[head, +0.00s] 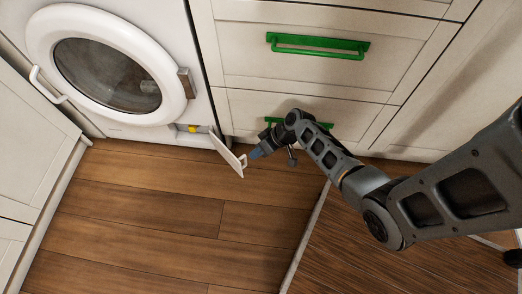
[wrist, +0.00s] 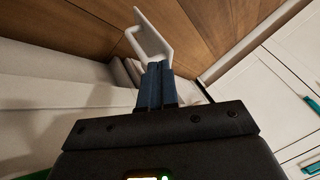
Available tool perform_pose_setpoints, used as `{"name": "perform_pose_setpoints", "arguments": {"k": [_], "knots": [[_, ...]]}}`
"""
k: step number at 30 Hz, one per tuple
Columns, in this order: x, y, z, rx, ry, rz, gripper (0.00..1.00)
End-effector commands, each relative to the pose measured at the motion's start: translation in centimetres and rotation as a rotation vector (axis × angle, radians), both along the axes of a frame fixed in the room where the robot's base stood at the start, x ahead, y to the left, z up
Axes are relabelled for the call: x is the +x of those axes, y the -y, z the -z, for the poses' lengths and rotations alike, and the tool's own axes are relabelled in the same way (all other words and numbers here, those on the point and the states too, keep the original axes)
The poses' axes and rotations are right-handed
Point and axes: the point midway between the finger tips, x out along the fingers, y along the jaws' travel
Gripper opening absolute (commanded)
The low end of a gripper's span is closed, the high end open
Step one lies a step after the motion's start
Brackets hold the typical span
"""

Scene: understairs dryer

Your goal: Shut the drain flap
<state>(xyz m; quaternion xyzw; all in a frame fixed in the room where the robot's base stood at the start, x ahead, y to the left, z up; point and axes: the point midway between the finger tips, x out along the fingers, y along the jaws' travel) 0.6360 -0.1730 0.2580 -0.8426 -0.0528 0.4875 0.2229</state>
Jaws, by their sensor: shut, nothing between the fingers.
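The drain flap (head: 226,154) is a small white panel at the lower right of the dryer front. It stands open, swung out over the floor, with a small handle on its right face. Behind it the recess shows a yellow part (head: 192,128). My gripper (head: 256,153) is shut and empty, just right of the flap's outer end by the handle. In the wrist view my blue fingers (wrist: 157,84) are together, and a white piece of the flap (wrist: 149,34) shows just beyond their tips. I cannot tell whether they touch it.
The white dryer (head: 120,65) with its shut round door stands at the upper left. Drawers with green handles (head: 318,46) are right of it, behind my arm. A white cabinet (head: 35,150) is at the left. The wooden floor (head: 150,220) in front is clear.

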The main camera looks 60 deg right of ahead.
Motion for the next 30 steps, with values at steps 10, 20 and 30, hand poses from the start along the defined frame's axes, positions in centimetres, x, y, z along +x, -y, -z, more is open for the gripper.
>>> {"name": "perform_pose_setpoints", "arguments": {"k": [10, 20, 30], "knots": [[2.4, -1.4, 3.8, -0.001, 0.001, 0.001, 0.0], [2.6, -1.5, 4.1, -0.002, 0.0, 0.0, 0.0], [2.5, -1.5, 4.0, -0.002, 0.0, 0.033, 0.0]]}}
